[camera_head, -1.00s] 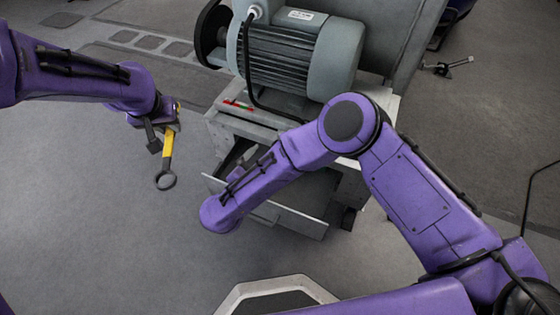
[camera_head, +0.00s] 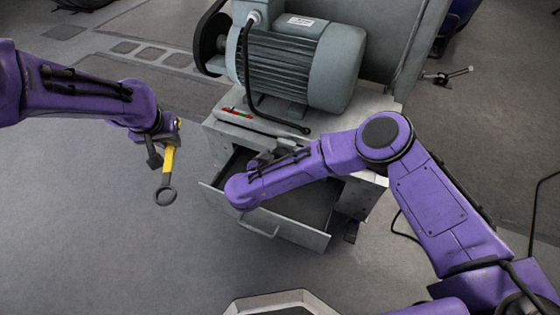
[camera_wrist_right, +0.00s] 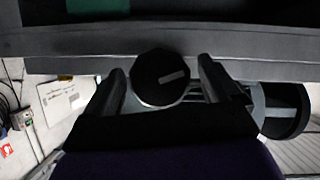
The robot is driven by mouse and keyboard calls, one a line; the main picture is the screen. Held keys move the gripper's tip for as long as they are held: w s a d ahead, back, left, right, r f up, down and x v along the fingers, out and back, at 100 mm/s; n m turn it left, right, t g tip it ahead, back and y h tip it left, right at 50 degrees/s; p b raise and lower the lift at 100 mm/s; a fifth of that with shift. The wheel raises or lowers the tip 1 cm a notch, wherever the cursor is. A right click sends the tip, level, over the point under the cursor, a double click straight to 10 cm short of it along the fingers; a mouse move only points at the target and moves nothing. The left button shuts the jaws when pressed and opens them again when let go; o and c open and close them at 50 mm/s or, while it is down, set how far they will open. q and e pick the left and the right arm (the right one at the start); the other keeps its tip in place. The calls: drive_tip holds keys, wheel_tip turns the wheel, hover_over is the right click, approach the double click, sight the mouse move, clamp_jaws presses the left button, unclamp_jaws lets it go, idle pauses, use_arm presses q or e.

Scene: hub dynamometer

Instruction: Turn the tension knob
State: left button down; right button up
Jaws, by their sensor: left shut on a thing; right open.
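The tension knob (camera_wrist_right: 150,80) is a round black knob with a pale grey mark, seen in the right wrist view. My right gripper (camera_wrist_right: 161,88) is open, with one finger on each side of the knob in that view. I cannot tell whether the fingers touch it. In the head view the knob is not visible, and my right forearm covers the right gripper. My left gripper (camera_head: 165,133) is shut on a yellow-handled tool (camera_head: 167,172) with a dark ring at its lower end. It holds the tool to the left of the machine cabinet, over the floor.
A large grey motor (camera_head: 297,62) stands on the cabinet top. An open drawer (camera_head: 290,232) juts out at the front, below my right forearm. Floor at the left is clear.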

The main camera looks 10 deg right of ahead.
drive_tip(key=shift+w+d+f, duration=0.1)
drive_tip(key=shift+w+d, duration=0.1)
drive_tip(key=shift+w, duration=0.05)
drive_tip(key=shift+c, duration=0.3)
drive_tip(key=c, duration=0.9)
